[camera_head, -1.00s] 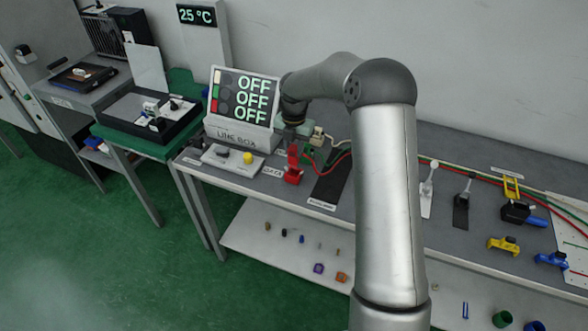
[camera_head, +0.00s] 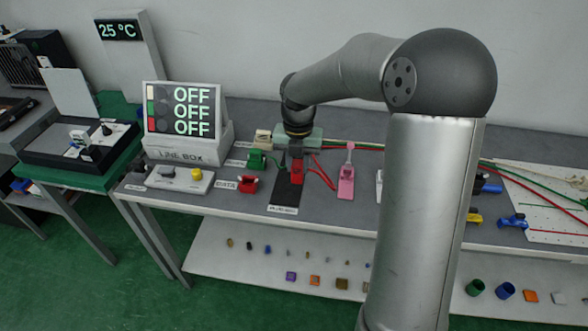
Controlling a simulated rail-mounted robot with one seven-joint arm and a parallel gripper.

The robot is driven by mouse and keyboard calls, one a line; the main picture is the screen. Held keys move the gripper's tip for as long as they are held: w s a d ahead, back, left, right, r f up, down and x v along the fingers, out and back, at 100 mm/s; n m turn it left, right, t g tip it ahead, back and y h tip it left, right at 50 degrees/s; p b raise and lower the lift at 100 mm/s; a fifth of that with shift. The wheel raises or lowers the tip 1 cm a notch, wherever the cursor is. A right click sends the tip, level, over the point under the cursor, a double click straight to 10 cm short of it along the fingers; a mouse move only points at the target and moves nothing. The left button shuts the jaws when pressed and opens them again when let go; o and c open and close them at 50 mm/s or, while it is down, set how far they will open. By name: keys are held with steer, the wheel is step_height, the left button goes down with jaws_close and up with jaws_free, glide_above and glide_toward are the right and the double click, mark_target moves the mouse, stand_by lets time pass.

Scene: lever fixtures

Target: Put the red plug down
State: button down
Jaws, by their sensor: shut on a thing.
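The red plug (camera_head: 296,172) hangs below my gripper (camera_head: 298,150), with a red cable running from it to the right. My gripper is shut on the plug; the fingers are small and partly hidden by the wrist. The plug is over or on the black pad (camera_head: 285,194) on the bench; I cannot tell whether it touches the pad. The red socket block (camera_head: 247,185), beside a DATA label, stands to the left of the pad, apart from the plug.
A line box (camera_head: 187,142) with a screen reading OFF on three rows stands at the left. A white switch panel (camera_head: 180,180) lies before it. A green block (camera_head: 256,160) is behind the red socket. A pink lever (camera_head: 346,178) stands right of the pad.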

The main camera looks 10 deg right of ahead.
steer(key=w+f, duration=0.2)
steer(key=w, duration=0.1)
steer(key=w+f+p, duration=0.1)
steer(key=w+f, duration=0.2)
steer(key=w+f+p, duration=0.1)
steer(key=w+f, duration=0.2)
steer(key=shift+w, duration=0.4)
steer(key=shift+w+f, duration=0.15)
steer(key=shift+f, duration=1.45)
steer(key=shift+f, duration=0.15)
steer(key=c, duration=1.1)
jaws_free()
steer(key=shift+c, duration=0.2)
